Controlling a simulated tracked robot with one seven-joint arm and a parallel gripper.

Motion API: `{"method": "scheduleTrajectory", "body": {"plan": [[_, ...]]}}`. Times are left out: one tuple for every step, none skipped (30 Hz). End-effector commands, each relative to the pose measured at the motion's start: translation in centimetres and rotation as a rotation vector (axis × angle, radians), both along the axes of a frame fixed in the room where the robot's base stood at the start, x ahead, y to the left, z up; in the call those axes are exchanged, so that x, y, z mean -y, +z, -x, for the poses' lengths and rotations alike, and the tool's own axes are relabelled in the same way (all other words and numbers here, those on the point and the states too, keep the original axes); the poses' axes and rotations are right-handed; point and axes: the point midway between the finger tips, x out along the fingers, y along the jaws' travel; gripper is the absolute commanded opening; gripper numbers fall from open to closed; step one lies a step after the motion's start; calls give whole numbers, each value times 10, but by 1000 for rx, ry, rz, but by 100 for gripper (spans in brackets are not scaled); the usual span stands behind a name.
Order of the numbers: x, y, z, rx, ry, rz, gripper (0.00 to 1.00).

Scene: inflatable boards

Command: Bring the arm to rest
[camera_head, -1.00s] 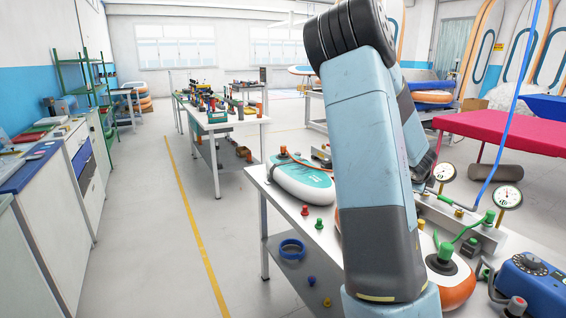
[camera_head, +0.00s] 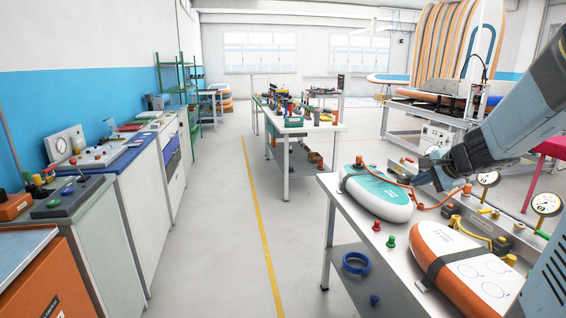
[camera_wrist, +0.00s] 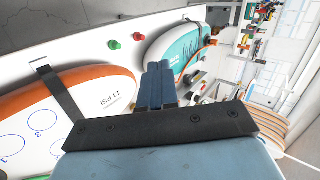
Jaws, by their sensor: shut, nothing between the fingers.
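My arm comes in from the right edge in the head view, and my gripper (camera_head: 424,172) hangs above the work table (camera_head: 345,205), near its back edge. In the wrist view my gripper (camera_wrist: 158,70) shows its blue fingers pressed together with nothing between them. Below and around it lie a teal and white board (camera_head: 378,192) with an orange hose and an orange and white board (camera_head: 462,268) under a dark strap. Both boards also show in the wrist view. I cannot tell how far the fingertips are above the table.
Pressure gauges (camera_head: 546,204) stand along the table's right side. Red and green caps (camera_head: 390,241) lie between the boards. A blue ring (camera_head: 356,263) is on the lower shelf. A second white table (camera_head: 300,128) stands farther back. The floor aisle (camera_head: 215,235) on the left is clear.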

Motion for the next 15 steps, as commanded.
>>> {"method": "scheduleTrajectory", "body": {"plan": [[-18, 10, 11, 10, 74, 27, 0], [-28, 14, 18, 10, 119, 45, 0], [-41, 18, 28, 11, 178, 71, 0], [-50, 22, 35, 11, 222, 92, 0], [-59, 25, 43, 12, 264, 115, 0], [-70, 29, 54, 11, 319, 146, 0], [-78, 31, 62, 9, 359, 171, 0], [-85, 33, 70, 8, 400, 197, 0], [-94, 36, 82, 6, 452, 234, 0], [-101, 38, 91, 4, 490, 263, 0], [-106, 39, 100, 0, 526, 294, 0], [-113, 40, 112, -6, 574, 336, 0], [-118, 41, 121, -10, 608, 368, 0], [-122, 42, 130, -15, 640, 402, 0], [-127, 43, 142, -23, 684, 450, 0]]}}
